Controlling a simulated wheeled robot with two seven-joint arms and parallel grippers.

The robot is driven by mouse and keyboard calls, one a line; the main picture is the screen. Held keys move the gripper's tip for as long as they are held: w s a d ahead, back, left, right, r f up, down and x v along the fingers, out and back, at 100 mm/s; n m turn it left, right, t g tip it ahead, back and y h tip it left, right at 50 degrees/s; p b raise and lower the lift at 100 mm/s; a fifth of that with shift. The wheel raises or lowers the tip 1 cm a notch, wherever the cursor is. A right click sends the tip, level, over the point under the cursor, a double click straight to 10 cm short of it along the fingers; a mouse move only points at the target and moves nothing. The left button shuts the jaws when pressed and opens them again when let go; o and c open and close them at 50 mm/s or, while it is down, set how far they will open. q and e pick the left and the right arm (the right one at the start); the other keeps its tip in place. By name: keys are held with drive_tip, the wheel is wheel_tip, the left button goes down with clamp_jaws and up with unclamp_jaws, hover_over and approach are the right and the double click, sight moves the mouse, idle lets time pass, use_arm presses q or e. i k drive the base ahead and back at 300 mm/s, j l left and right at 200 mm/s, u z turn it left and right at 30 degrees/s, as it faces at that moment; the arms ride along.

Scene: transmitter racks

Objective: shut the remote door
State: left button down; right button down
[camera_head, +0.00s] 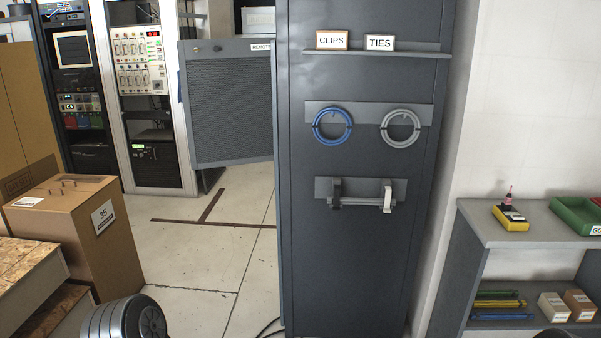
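The remote door (228,110) is a grey panel with a dark perforated face and a white label at its top right, partly cut off by the cabinet and reading "REMOTE". It stands swung out beside the dark grey cabinet (350,260), with floor visible below it. Its right edge is hidden behind the cabinet, so I cannot see how it joins there. A small dark round knob shows near its top left. Neither of my grippers is in view. A dark rounded arm link of mine shows at the bottom left.
The cabinet side holds a shelf with CLIPS and TIES cards, blue (332,126) and grey cable coils, and a bracket. Cardboard boxes (75,235) stand left. Equipment racks (150,80) stand behind. A low shelf unit (500,230) is right. Floor between boxes and cabinet is clear.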

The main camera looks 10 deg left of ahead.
sight(227, 85)
drive_tip(key=i+j+u, duration=0.3)
drive_tip(key=i, duration=0.55)
drive_tip(key=i+u, duration=0.3)
drive_tip(key=i, duration=0.55)
drive_tip(key=i+j+u, duration=0.4)
drive_tip(key=i+u, duration=0.4)
drive_tip(key=i+j+z, duration=0.2)
drive_tip(key=i+z, duration=0.2)
drive_tip(key=i+j+z, duration=0.35)
drive_tip(key=i, duration=0.2)
drive_tip(key=i+j+z, duration=0.2)
drive_tip(key=z, duration=0.15)
drive_tip(key=i+j+z, duration=0.15)
drive_tip(key=z, duration=0.2)
drive_tip(key=i+j+z, duration=0.1)
drive_tip(key=j+z, duration=0.25)
